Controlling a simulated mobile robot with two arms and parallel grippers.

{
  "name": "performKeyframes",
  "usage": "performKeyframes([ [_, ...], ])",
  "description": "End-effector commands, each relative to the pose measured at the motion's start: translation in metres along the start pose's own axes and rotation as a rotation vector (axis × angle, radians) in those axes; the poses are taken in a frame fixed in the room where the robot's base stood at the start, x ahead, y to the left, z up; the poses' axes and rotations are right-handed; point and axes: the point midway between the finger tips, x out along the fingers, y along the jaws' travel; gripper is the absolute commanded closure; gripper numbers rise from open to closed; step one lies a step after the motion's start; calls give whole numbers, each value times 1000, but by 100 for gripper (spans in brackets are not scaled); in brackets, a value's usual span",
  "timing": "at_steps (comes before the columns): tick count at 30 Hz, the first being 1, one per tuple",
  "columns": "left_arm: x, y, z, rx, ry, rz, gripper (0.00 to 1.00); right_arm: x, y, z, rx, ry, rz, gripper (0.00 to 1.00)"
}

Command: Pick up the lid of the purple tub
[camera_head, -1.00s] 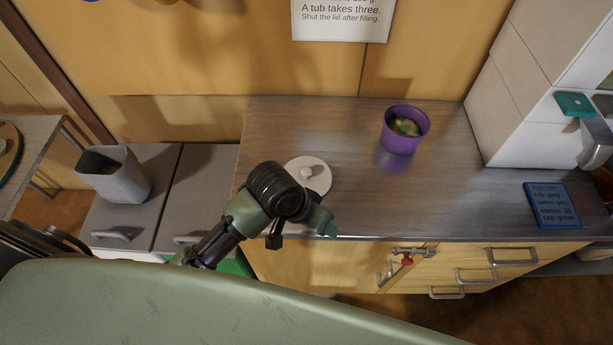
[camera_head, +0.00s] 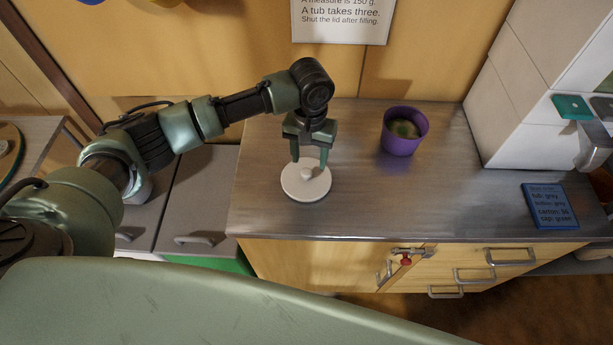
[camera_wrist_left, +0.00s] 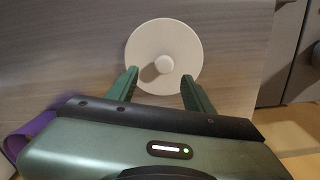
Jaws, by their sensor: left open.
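The lid (camera_head: 306,186) is a white disc with a round knob in its middle. It lies flat on the counter, left of the purple tub (camera_head: 402,144), which stands upright and open with something greenish inside. My left gripper (camera_head: 309,161) points down over the lid with its fingers apart, close to the knob. In the left wrist view the lid (camera_wrist_left: 164,38) shows ahead, with its knob between and just beyond the open fingertips (camera_wrist_left: 161,76). A purple edge (camera_wrist_left: 28,138) shows at the lower left there. My right gripper is not in view.
The grey counter (camera_head: 450,200) is clear around the lid and tub. A notice (camera_head: 342,15) hangs on the back wall.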

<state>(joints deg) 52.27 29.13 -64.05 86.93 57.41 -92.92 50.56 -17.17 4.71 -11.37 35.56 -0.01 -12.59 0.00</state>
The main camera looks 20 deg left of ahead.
Motion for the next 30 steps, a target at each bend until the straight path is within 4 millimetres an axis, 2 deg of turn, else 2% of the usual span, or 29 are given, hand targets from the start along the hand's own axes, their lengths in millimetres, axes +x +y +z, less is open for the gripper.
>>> performKeyframes([
  [4,18,-6,8,1,-4,-2,48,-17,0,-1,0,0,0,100],
  [9,41,-6,8,1,-1,-1,48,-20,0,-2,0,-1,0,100],
  [17,46,-6,7,2,1,0,48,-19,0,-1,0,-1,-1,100],
  [18,46,-6,7,2,1,0,51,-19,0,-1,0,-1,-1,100],
  [23,46,-6,7,2,1,1,95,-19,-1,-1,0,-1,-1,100],
  [24,46,-6,7,2,1,1,100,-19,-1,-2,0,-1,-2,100],
  [30,46,-6,7,2,2,1,100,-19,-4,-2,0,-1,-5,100],
])
